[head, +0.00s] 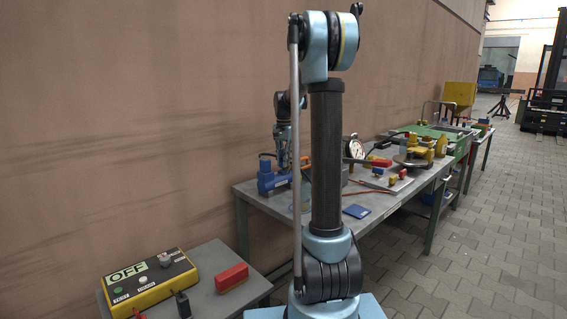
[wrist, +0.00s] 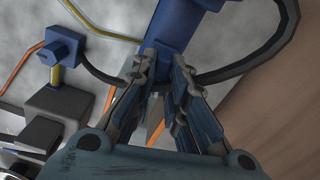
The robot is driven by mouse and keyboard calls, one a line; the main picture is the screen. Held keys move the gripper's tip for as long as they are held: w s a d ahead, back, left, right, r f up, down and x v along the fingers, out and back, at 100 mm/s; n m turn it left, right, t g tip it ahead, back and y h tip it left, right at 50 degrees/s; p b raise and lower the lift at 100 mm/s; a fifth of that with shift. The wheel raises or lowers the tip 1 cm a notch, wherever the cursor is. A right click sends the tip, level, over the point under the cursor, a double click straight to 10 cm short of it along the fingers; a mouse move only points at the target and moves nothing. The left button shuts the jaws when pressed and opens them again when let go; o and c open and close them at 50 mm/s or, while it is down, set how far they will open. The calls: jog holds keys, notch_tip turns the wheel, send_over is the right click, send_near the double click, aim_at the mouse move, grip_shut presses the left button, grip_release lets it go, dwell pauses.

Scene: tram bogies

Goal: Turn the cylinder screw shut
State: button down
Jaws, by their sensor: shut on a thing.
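A blue cylinder body (wrist: 168,22) runs down from the top of the wrist view to between my fingertips. In the head view, a blue unit (head: 270,180) stands at the near left end of the long grey table (head: 375,208). My gripper (wrist: 162,68) points at the cylinder's near end and is shut on the cylinder screw there. The fingers stay some way apart around the screw, which is mostly hidden by them. In the head view, my gripper (head: 284,158) is small, beside the blue unit and partly hidden by my arm.
A dark cable (wrist: 262,68) curves close by the right of the fingers. A blue block on a yellow stem (wrist: 60,48) and a dark grey block (wrist: 52,108) stand left. A yellow OFF box (head: 150,282) and a red block (head: 231,278) sit on the small near table.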

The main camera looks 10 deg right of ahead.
jog(key=shift+w+m, duration=0.1)
jog(key=shift+m, duration=1)
jog(key=c, duration=1.6)
grip_release()
notch_tip(320, 180, up, 12)
